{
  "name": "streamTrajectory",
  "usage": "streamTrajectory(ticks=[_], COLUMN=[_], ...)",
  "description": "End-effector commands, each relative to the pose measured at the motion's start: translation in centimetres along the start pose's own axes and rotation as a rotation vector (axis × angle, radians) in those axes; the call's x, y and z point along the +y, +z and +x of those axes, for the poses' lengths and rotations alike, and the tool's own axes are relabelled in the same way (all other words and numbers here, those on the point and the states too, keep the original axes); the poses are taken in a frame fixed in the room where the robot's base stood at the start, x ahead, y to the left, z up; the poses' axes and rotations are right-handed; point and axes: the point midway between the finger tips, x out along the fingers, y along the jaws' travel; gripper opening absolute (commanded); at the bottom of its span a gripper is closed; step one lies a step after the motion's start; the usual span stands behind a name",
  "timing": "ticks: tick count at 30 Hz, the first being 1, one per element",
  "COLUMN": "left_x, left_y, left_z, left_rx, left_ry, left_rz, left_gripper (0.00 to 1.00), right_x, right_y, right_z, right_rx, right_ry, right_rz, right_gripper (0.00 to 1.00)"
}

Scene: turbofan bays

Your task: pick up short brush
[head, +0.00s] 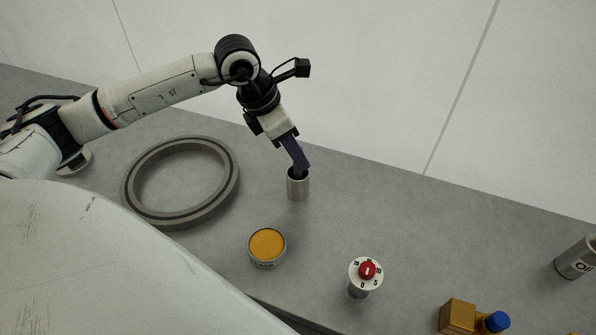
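I cannot make out the short brush in the head view; if it is in the metal cup, my fingers and the cup wall hide it. The small metal cup (298,189) stands upright on the grey bench, right of a large ring. My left gripper (300,167) points down at the cup's mouth, its dark purple fingers at or just inside the rim. The fingers are seen edge-on, so I cannot tell whether they are open or shut or hold anything. My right gripper is not in view.
A large grey ring (130,190) lies left of the cup. A round tin with orange contents (267,245), a red-knobbed dial on a post (366,272), a brass block with a blue cap (459,315) and a metal can (575,260) stand on the bench (430,225). A pale wall rises behind.

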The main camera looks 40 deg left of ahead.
Motion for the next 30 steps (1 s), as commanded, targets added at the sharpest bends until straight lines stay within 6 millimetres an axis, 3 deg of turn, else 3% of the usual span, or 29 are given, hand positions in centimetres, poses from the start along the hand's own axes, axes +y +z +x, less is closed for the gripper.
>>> streamTrajectory(ticks=[4,12,19,30], left_x=[0.0,0.0,0.0,0.1], left_y=[0.0,0.0,0.0,0.5], left_z=[1.7,1.9,1.9,1.0], left_rx=[-0.001,-0.001,-0.001,-0.004], left_ry=[-0.001,0.000,0.000,0.002], left_rz=[-0.001,0.000,0.000,0.000], left_gripper=[0.38,0.38,0.00,0.00], right_x=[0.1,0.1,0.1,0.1], right_y=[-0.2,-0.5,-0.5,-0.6], right_z=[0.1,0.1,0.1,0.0], right_rx=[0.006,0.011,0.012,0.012], right_ry=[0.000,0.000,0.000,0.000], right_rz=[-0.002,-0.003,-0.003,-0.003], right_gripper=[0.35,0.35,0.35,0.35])
